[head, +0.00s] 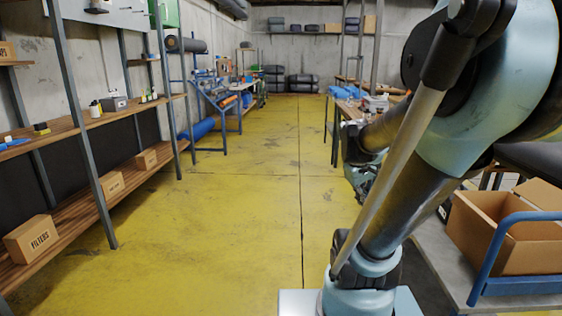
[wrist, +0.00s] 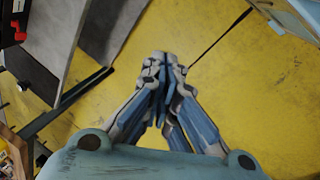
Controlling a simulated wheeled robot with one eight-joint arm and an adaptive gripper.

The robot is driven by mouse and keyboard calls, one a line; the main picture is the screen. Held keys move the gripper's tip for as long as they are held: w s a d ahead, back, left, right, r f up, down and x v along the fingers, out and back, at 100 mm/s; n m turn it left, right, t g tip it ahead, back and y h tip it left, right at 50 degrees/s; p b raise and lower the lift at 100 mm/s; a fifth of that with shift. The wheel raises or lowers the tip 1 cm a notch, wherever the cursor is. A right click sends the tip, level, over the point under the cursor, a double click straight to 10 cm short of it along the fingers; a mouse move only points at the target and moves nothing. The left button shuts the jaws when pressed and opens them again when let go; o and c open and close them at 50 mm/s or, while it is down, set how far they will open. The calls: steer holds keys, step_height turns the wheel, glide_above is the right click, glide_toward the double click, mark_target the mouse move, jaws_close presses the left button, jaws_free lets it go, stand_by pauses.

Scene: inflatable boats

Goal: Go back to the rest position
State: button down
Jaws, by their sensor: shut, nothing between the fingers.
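My gripper (wrist: 165,72) is shut and empty in the wrist view, its fingertips together above the yellow floor. In the head view my arm fills the right side, and my gripper (head: 362,184) shows partly at its far end, beside the workbench on the right. The arm hides part of the gripper and part of that bench.
Wooden shelves (head: 150,172) with boxes stand on the left. A workbench (head: 345,110) with blue rolls stands right of centre. A blue-handled cart (head: 455,275) carrying an open cardboard box (head: 505,228) is close on the right. The yellow floor (head: 240,200) between is clear.

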steer(key=s+a+f+m+y, duration=0.3)
steer(key=s+a+f, duration=0.2)
steer(key=s+a, duration=0.3)
steer(key=shift+s+m, duration=0.4)
steer(key=shift+s, duration=0.25)
steer(key=shift+d, duration=0.1)
